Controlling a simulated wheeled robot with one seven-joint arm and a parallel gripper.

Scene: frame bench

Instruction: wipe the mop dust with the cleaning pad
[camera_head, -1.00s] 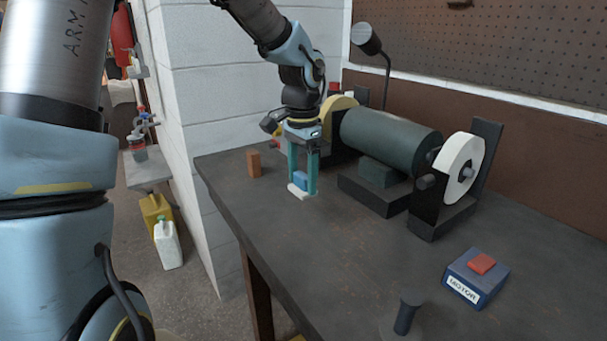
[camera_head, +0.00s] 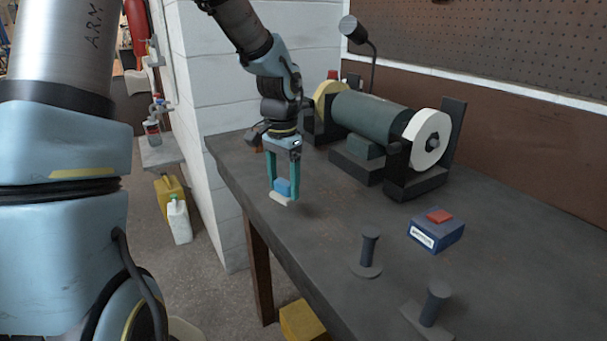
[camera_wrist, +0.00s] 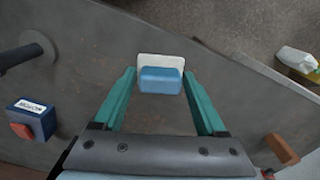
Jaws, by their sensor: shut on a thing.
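The cleaning pad has a blue block handle (camera_head: 283,187) on a white base (camera_head: 281,199). My gripper (camera_head: 283,190) is shut on the blue handle, with one green finger on each side. The pad is low over the dark bench (camera_head: 330,285), near its left edge; I cannot tell whether the base touches the top. In the wrist view the blue handle (camera_wrist: 160,80) sits between the fingertips, with the white base (camera_wrist: 160,62) showing beyond it. I cannot make out the mop dust clearly; the bench top shows only faint reddish specks.
A bench grinder (camera_head: 372,120) with a white wheel (camera_head: 428,139) stands behind, with a lamp (camera_head: 354,30). A blue motor box (camera_head: 436,232) with a red button and two dark posts (camera_head: 369,250) stand to the right. A brown block (camera_wrist: 282,149) is near the gripper. The bench middle is clear.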

